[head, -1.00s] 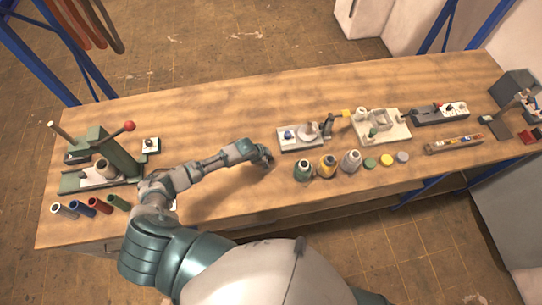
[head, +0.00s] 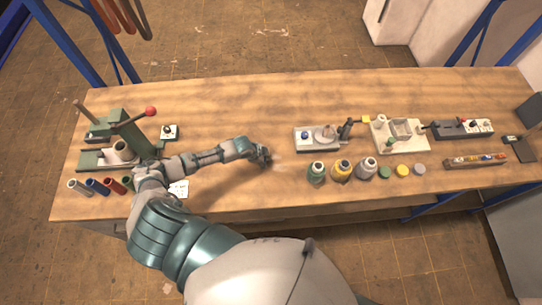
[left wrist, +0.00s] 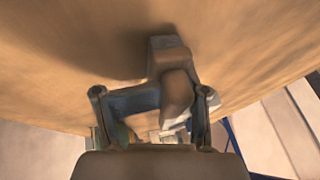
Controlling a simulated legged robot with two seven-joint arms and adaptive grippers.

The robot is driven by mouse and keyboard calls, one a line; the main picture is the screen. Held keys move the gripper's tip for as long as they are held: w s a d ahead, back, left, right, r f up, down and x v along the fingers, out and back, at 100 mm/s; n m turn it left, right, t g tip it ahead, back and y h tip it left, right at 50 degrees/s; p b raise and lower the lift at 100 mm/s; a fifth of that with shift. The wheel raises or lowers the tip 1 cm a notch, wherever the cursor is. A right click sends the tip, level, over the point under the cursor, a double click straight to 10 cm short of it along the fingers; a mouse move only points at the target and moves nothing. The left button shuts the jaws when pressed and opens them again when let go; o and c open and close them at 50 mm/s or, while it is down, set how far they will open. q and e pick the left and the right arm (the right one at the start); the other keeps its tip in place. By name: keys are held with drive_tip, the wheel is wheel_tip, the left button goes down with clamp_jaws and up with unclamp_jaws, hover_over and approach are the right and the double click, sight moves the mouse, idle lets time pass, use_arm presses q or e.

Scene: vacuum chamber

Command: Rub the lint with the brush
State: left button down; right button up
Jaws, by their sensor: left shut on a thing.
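My left gripper (head: 266,158) is low over the front middle of the wooden bench, at the end of my outstretched left arm. It is small in the head view. In the left wrist view it is shut on a blocky grey-brown thing (left wrist: 176,88), which I take to be the brush; its bristles are not clear. The thing sticks out beyond the fingers, close over the wood, and I cannot tell whether it touches. I cannot make out any lint; the spot by the fingertips is partly hidden. My right gripper is not in view.
A green press (head: 128,140) with a red-knobbed lever stands at the left, with several coloured tubes in front. Thread spools (head: 341,170) stand right of my gripper, with small fixtures (head: 400,135) behind. The bench (head: 240,110) is clear behind my arm.

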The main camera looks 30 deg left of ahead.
use_arm(q)
drive_tip(key=shift+s+a+f, duration=0.1)
drive_tip(key=shift+s+a, duration=0.15)
drive_tip(key=shift+a, duration=0.05)
drive_tip(key=shift+w+r, duration=0.1)
drive_tip(key=shift+r, duration=2.95)
drive_tip(key=shift+r, duration=1.5)
